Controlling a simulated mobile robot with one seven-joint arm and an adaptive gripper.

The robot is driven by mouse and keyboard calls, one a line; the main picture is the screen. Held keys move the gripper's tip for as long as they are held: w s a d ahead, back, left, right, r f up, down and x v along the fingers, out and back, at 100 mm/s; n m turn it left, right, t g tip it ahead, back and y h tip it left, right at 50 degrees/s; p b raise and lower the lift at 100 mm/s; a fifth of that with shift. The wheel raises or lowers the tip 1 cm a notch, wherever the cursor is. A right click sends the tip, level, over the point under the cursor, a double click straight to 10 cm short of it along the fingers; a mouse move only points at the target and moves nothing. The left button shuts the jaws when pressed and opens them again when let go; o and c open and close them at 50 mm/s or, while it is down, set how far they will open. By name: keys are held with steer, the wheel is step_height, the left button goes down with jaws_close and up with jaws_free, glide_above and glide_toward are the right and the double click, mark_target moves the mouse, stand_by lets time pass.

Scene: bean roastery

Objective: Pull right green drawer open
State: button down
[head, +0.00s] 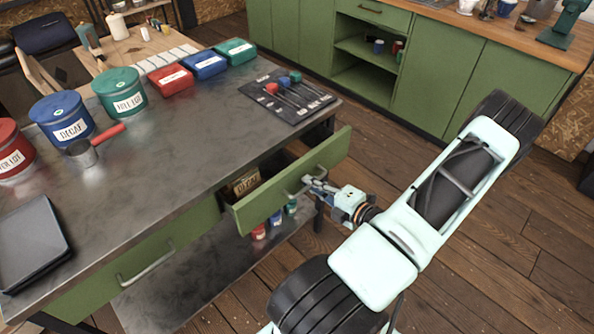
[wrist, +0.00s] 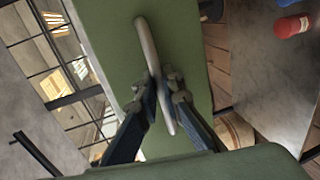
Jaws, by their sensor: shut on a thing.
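The right green drawer (head: 325,155) stands partly pulled out from the metal-topped table, and something with lettering shows inside it. My gripper (head: 309,184) is at its front, shut on the metal bar handle (head: 296,190). In the wrist view the drawer's green front (wrist: 112,50) fills the middle, and the handle (wrist: 148,45) runs between the two dark fingers of my gripper (wrist: 162,100). The rest of the drawer's inside is hidden by its front and the tabletop.
A second green drawer (head: 120,265) at the left is shut. Tins, small boxes, a scoop (head: 85,150) and a dark mat (head: 285,97) with tools lie on the tabletop (head: 170,180). Bottles stand on the lower shelf (head: 190,280). Wooden floor (head: 480,250) is clear at the right.

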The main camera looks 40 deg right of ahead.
steer(key=f+v, duration=0.2)
steer(key=v, duration=0.9)
steer(key=s+f+b+v, duration=0.1)
steer(key=f+v, duration=0.1)
steer(key=v, duration=1)
steer(key=shift+d+f, duration=0.25)
steer(key=shift+f, duration=0.05)
steer(key=c, duration=2.1)
jaws_free()
steer(key=v, duration=1.2)
